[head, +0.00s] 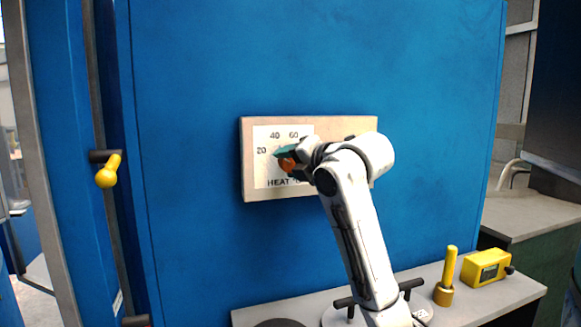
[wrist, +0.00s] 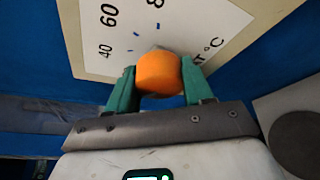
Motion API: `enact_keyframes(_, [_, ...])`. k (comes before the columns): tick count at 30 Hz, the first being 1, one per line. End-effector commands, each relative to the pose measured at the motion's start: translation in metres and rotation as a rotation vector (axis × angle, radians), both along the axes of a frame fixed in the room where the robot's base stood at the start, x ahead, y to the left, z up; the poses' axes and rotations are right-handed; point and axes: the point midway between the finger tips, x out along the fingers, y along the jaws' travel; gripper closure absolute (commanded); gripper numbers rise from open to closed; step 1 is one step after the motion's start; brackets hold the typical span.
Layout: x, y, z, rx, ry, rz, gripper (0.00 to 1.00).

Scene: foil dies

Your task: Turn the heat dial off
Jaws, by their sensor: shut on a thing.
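The heat dial (wrist: 159,73) is an orange knob on a white scale plate marked with numbers and "°C". In the wrist view my gripper (wrist: 158,88) has its green fingers on either side of the knob, shut on it. In the head view the dial (head: 287,163) shows as a small orange patch on the beige panel (head: 255,195), with my gripper (head: 288,158) at it. The scale (head: 268,160) shows 20, 40 and 60 and the word "HEAT". My gripper and arm hide the right part of the scale, and I cannot read the dial's pointer.
The panel is on a large blue cabinet face (head: 200,240). A yellow-knobbed handle (head: 106,177) sticks out at the left. On the grey ledge (head: 480,300) below stand a yellow upright handle (head: 447,280) and a yellow box (head: 485,268) at the right.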

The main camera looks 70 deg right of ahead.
Motion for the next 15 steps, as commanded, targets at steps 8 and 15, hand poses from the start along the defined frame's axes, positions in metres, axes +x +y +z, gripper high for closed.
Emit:
enact_keyframes(8, [0.0008,0.0003,-0.0013,-0.095,0.114,0.002,0.8])
enact_keyframes(15, [0.0009,0.0004,-0.0015,-0.131,0.158,0.003,0.8])
